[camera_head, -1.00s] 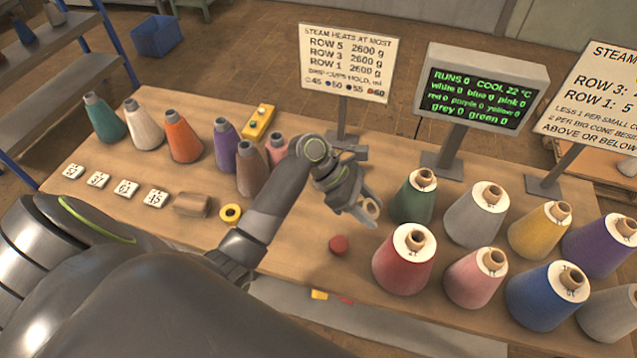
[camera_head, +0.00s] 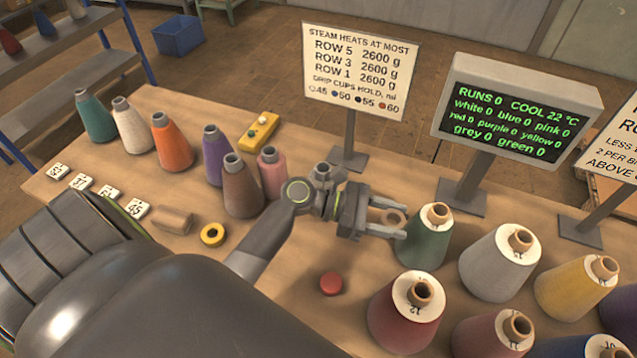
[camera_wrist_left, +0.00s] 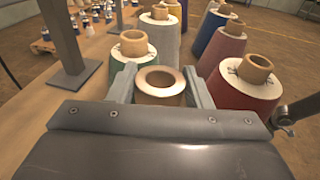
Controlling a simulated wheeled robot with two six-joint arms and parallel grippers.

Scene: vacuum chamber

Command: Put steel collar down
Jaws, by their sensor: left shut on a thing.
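My left gripper (camera_head: 404,219) is shut on a small ring-shaped collar (camera_head: 388,217), its rim tan in this light. The gripper points right, above the table, close to the left side of the green cone (camera_head: 424,245). In the left wrist view the collar (camera_wrist_left: 160,91) sits between the two fingers of my left gripper (camera_wrist_left: 160,80), its round hole facing up. The green cone (camera_wrist_left: 132,49) shows just beyond the left finger. Whether the collar touches anything below it is hidden. My right gripper is not in view.
More thread cones, grey (camera_head: 494,265), yellow (camera_head: 575,290) and dark red (camera_head: 399,322), crowd the right. A red button (camera_head: 331,283) and a yellow ring (camera_head: 212,234) lie on the table (camera_head: 285,318). A screen (camera_head: 514,108) and sign (camera_head: 359,70) stand behind.

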